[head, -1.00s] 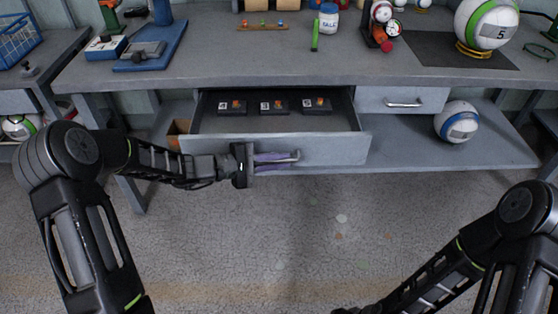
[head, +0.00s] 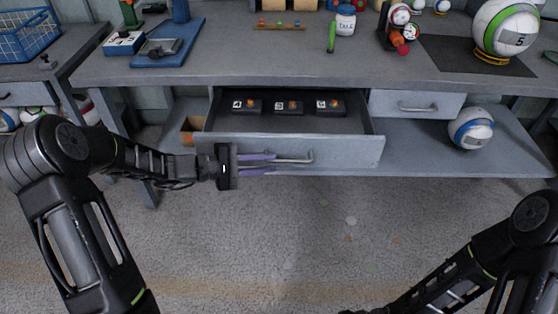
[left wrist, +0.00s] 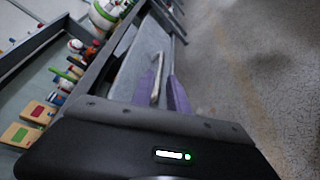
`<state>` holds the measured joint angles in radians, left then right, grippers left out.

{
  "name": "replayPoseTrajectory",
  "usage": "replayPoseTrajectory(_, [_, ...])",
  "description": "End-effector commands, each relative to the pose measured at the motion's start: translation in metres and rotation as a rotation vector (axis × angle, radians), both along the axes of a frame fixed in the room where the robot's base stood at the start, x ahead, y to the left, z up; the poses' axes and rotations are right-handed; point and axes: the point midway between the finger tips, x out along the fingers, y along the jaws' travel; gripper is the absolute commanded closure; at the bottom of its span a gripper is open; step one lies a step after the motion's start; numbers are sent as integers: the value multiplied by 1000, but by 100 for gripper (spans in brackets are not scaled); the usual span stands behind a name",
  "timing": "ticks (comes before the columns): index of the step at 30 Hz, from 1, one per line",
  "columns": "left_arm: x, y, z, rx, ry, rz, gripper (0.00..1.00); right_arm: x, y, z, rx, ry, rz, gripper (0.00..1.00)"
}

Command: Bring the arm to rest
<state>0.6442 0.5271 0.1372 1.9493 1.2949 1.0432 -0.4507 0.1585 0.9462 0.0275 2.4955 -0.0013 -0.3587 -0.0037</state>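My left gripper (head: 258,164) is at the front of an open drawer (head: 225,147) under the workbench. Its two purple fingers are parted, one above the other in the head view. The drawer's metal bar handle (head: 298,160) extends to the right from beside the fingertips. In the left wrist view the handle (left wrist: 158,72) shows between the fingers (left wrist: 164,92), and I see no grip on it. My right arm (head: 470,262) is low at the right; its gripper is not in view.
The drawer holds three small dark numbered boxes (head: 289,107). A closed drawer (head: 418,104) is to the right. A blue-and-white ball (head: 471,128) sits on the lower shelf. The floor in front is clear.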

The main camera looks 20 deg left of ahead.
Motion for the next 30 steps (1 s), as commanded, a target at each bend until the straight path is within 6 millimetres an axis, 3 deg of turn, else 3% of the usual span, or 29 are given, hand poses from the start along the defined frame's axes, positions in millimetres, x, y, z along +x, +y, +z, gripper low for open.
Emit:
replayPoseTrajectory(20, [-5, 0, -4, 7, 12, -9, 80, 0, 0, 0, 0, 0, 0, 64])
replayPoseTrajectory(23, [-13, -9, -19, 31, 48, -33, 80, 0, 0, 0, 0, 0, 0, 64])
replayPoseTrajectory(26, [-28, -25, -45, 82, 108, -77, 80, 0, 0, 0, 0, 0, 0, 64])
replayPoseTrajectory(30, [-70, -57, -106, 218, 234, -186, 80, 0, 0, 0, 0, 0, 0, 64])
